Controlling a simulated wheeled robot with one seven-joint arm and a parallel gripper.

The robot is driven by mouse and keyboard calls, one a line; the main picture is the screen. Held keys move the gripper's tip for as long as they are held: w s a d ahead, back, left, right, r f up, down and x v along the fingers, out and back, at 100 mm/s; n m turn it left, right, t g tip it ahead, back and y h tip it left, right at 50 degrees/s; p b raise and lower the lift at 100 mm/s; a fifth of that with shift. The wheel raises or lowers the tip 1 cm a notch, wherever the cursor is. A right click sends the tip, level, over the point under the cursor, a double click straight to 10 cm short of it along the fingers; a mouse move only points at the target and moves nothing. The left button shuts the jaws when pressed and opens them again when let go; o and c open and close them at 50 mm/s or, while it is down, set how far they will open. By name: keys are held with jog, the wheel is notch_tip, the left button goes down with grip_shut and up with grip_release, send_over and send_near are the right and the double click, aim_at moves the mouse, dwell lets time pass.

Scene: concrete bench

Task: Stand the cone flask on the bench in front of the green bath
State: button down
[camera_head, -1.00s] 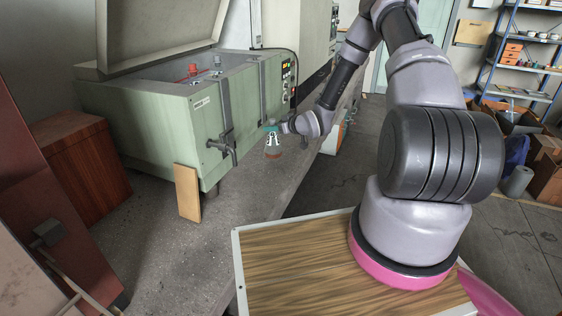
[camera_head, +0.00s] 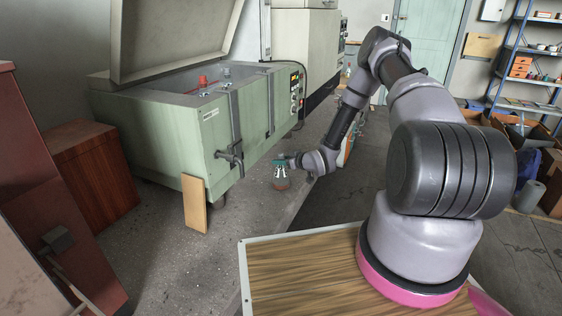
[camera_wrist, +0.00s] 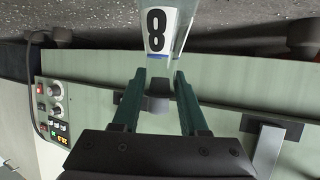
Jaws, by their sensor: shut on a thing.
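The cone flask (camera_head: 281,184) is clear glass with a reddish-brown band low down. It stands upright in my gripper (camera_head: 281,162), whose teal fingers are shut on its upper part. The wrist view shows the flask (camera_wrist: 176,40) with a white label marked 8, between my fingertips (camera_wrist: 161,78). The green bath (camera_head: 165,140) stands open on the bench (camera_head: 235,225), to the left of and behind the flask. The flask is over the strip of bench beside the bath's front, near the bench edge. I cannot tell whether its base touches the bench.
A tap (camera_head: 230,156) sticks out from the bath's front, left of the flask. A wooden board (camera_head: 195,204) leans at the bath's near corner. A control panel (camera_head: 296,90) is on the bath's far end. Bare bench lies nearer the camera.

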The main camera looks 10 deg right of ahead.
jog(key=shift+c, duration=2.2)
grip_release()
jog(key=shift+f, duration=0.1)
jog(key=v, duration=1.2)
jog(key=w+d+r+m+g+h, duration=0.15)
jog(key=d+r+h, duration=0.35)
jog(key=r, duration=1)
jog(key=s+d+r+m+g+h, duration=0.1)
jog(key=s+r, duration=0.2)
jog(key=r, duration=0.4)
jog(key=s+d+r+m+g+h, duration=0.1)
jog(key=s+d+r+m, duration=0.15)
jog(key=r, duration=0.55)
jog(key=s+a+r+m, duration=0.1)
jog(key=s+a+r, duration=0.2)
jog(key=s, duration=0.6)
jog(key=s+a+r+m+y, duration=0.1)
jog(key=s+a+r+m, duration=0.1)
jog(key=s+r, duration=0.5)
jog(key=s+a+r+m+y, duration=0.1)
jog(key=s+r, duration=0.4)
jog(key=s, duration=0.6)
jog(key=a+m+g, duration=0.1)
jog(key=a, duration=0.1)
jog(key=shift+a, duration=0.3)
